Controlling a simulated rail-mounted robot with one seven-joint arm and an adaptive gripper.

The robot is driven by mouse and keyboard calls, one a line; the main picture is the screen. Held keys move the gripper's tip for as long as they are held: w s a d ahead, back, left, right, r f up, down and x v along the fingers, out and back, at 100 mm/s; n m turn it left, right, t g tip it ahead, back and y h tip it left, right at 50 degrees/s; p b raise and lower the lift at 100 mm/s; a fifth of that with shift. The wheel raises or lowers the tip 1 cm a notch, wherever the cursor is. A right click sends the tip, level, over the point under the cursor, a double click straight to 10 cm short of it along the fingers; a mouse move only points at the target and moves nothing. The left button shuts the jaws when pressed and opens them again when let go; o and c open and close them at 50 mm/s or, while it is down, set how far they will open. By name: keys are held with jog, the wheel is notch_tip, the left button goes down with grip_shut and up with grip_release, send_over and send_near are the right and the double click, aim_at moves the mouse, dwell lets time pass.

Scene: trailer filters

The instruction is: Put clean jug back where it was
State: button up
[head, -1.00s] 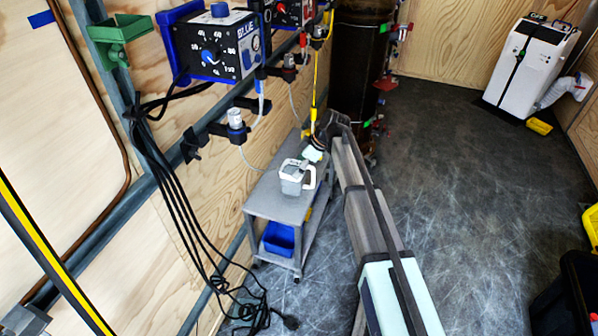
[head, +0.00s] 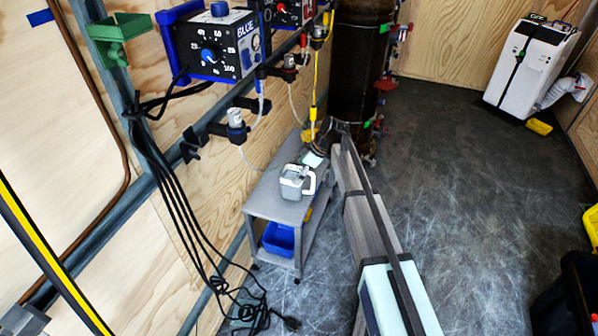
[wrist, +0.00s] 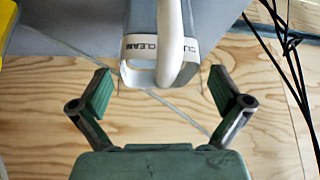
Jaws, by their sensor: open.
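The jug (head: 293,182) is pale grey with a white handle and stands on the top of a small grey cart (head: 262,203). In the wrist view the jug (wrist: 143,47) is close, with a band marked CLEAN and its white handle facing the camera. My gripper (wrist: 162,82) has its two green-padded fingers spread wide, one on each side of the jug's near end. In the head view my arm reaches past the cart's right side, and the fingers are too small to make out.
A blue bin (head: 279,239) sits on the cart's lower shelf. The plywood wall has a blue-framed control box (head: 213,45), hoses and hanging black cables (head: 170,185). A dark cylinder (head: 358,75) stands behind the cart. The floor to the right is mostly clear.

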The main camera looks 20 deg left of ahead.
jog(key=s+p+v, duration=0.1)
jog(key=p+v, duration=0.1)
jog(key=v, duration=1)
jog(key=s+d+f+m+g+h, duration=0.1)
jog(key=s+d+f+m, duration=0.2)
jog(key=s+d+f, duration=0.55)
jog(key=s+d+f+m+g+h, duration=0.1)
jog(key=s+d+f+m, duration=0.4)
jog(key=f, duration=0.7)
jog(key=s+d+f+m+g+h, duration=0.1)
jog(key=s+d+f+m+h, duration=0.1)
jog(key=s+d+f, duration=0.6)
jog(key=s+d+f+m+g, duration=0.1)
jog(key=s+d+f+m, duration=0.2)
jog(key=s, duration=0.8)
jog(key=s+d+f+m+g+h, duration=0.1)
jog(key=s+d+f, duration=0.4)
jog(key=s, duration=0.7)
jog(key=s+d+f+m+g+h, duration=0.1)
jog(key=s+d+f+m+g, duration=0.2)
jog(key=s+d+m, duration=0.2)
jog(key=s+d, duration=0.3)
jog(key=s, duration=0.3)
jog(key=shift+f+m, duration=0.4)
